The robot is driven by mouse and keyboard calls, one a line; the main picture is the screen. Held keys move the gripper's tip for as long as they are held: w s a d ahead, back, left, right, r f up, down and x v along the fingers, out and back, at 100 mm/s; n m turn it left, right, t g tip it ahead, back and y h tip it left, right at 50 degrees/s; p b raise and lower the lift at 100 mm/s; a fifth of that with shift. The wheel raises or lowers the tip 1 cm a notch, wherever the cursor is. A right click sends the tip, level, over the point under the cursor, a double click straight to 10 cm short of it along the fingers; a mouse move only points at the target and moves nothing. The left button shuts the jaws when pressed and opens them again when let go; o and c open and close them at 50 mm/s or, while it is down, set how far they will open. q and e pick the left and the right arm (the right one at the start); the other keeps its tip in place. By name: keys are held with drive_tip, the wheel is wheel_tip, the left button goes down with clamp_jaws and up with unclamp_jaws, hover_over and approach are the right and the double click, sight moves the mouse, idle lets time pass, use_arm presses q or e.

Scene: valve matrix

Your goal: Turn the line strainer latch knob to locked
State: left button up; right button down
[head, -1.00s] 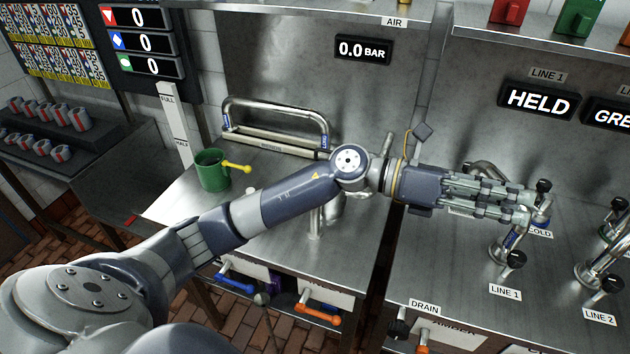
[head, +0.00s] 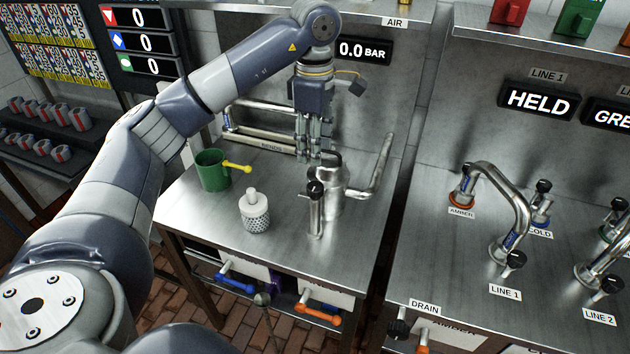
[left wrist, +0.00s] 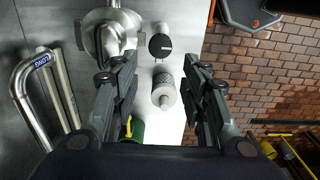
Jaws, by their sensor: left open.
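A metal strainer-like body (head: 333,194) stands on the left bench in the head view, with a short post topped by a black knob (head: 315,188) in front of it. My left gripper (head: 315,152) points down above and behind the body in the head view. Its fingers are spread and empty in the left wrist view (left wrist: 163,68). I cannot tell whether a fingertip touches the body. The knob's locked or unlocked marking is not readable. My right gripper is not in view.
A mesh cylinder with a pale top (head: 254,212) stands left of the knob. A green mug (head: 212,170) is farther left. Bent pipes (head: 265,140) lie behind. An amber-to-Line 1 pipe (head: 508,205) spans the right bench. The left bench's front is clear.

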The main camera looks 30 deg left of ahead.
sight(315, 186)
use_arm(q)
wheel_tip(315, 186, down, 10)
drive_tip(key=shift+d+f+p, duration=0.1)
drive_tip(key=shift+f+p, duration=0.15)
drive_tip(key=shift+p, duration=1)
drive_tip(key=c, duration=0.8)
